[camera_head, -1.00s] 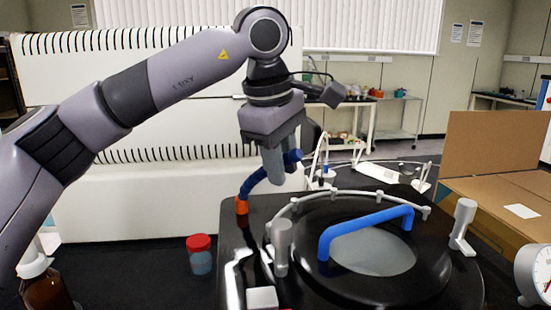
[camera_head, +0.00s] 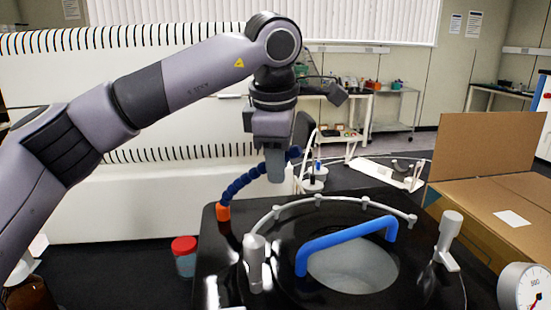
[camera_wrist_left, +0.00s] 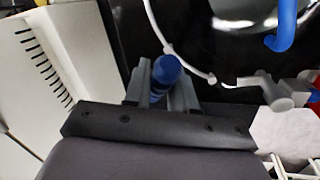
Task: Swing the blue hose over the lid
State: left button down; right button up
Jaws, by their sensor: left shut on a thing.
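The blue segmented hose (camera_head: 243,184) rises from an orange base (camera_head: 223,212) at the back left corner of the black machine top. My left gripper (camera_head: 277,168) points down and is shut on the hose near its free end. In the left wrist view, the round blue hose end (camera_wrist_left: 166,69) sits between the two fingers of the gripper (camera_wrist_left: 160,86). The lid (camera_head: 360,268) is round, with a pale window and a blue arched handle (camera_head: 345,238). The hose is behind and left of the lid, not over it. My right gripper is out of view.
A white curved tube (camera_head: 318,200) runs around the lid's back. Grey clamps stand at its left (camera_head: 255,262) and right (camera_head: 449,238). A red-capped jar (camera_head: 185,256) stands left of the machine, a cardboard box (camera_head: 490,185) right, and a gauge (camera_head: 524,287) front right.

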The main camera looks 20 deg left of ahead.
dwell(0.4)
pick_arm(q)
jog(key=c, duration=1)
grip_release()
jog(key=shift+w, duration=0.1)
jog(key=v, duration=0.7)
jog(key=shift+r, duration=0.1)
